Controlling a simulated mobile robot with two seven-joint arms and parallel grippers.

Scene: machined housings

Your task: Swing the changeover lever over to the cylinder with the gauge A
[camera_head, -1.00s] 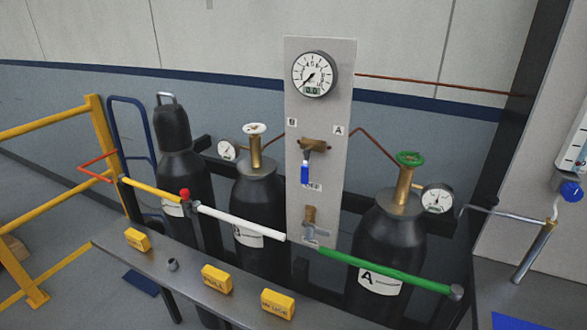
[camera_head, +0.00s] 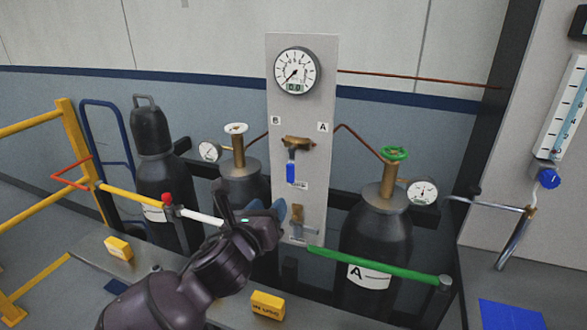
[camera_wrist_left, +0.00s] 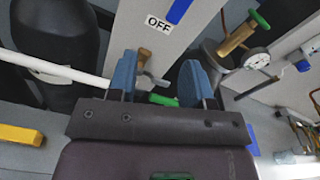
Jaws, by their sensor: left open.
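The changeover lever has a blue handle (camera_head: 291,172) that hangs straight down from a brass valve (camera_head: 298,143) on the grey panel (camera_head: 318,80), between the labels B and A. The handle's end also shows at the top of the left wrist view (camera_wrist_left: 177,10), beside the OFF label (camera_wrist_left: 158,22). Cylinder A (camera_head: 375,238), with its gauge (camera_head: 422,191) and green handwheel, stands right of the panel. My left gripper (camera_head: 266,212) is below and left of the handle, apart from it. Its blue fingers (camera_wrist_left: 160,80) are open with nothing held. My right gripper is out of view.
A lower brass valve (camera_head: 298,215) sits beneath the lever. A white and green rail (camera_head: 380,267) crosses before the cylinders. Cylinder B (camera_head: 240,180) is partly hidden by my arm. A bench (camera_head: 88,252) with yellow blocks lies in front.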

